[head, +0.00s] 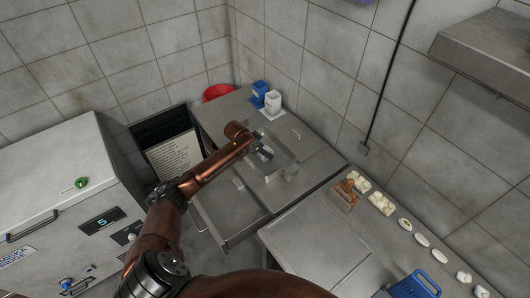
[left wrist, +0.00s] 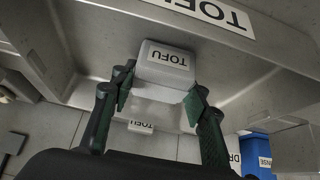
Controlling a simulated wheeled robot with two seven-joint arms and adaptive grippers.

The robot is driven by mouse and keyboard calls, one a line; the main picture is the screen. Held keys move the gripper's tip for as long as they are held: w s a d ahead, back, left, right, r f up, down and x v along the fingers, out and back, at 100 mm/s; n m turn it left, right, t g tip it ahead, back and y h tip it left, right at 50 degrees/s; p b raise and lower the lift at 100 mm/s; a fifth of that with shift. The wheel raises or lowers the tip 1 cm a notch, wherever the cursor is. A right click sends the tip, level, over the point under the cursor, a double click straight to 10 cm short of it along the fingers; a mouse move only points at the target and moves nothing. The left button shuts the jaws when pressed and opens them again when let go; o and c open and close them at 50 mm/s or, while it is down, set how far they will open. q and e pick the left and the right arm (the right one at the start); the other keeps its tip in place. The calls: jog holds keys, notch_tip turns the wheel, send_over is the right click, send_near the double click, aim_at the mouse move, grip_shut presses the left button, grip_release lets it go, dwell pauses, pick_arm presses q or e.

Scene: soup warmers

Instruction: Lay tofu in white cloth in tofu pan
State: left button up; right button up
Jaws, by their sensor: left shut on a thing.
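A white block with a black TOFU label (left wrist: 165,62) sits between the green-padded fingers of my left gripper (left wrist: 160,95) in the left wrist view. The fingers are shut on it, one on each side. A metal surface with a larger TOFU label (left wrist: 222,14) is close by; I take it to be the tofu pan. Whether the block touches the pan is unclear. My right gripper is not in view.
A blue container (head: 259,92) and a white container (head: 273,101) stand on the back counter by the wall. A red bowl (head: 218,92) is behind. White pieces (head: 382,204) and a blue object (head: 415,285) lie on the right counter. A steel cabinet (head: 75,175) stands left.

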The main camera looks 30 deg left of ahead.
pick_arm(q)
jog(key=o, duration=0.8)
jog(key=shift+f, duration=0.15)
jog(key=shift+c, duration=0.2)
jog(key=o, duration=0.4)
jog(key=shift+o, duration=0.2)
jog(key=p+v, duration=0.1)
jog(key=v, duration=1.1)
jog(key=shift+p, duration=0.35)
jog(key=shift+r, duration=0.2)
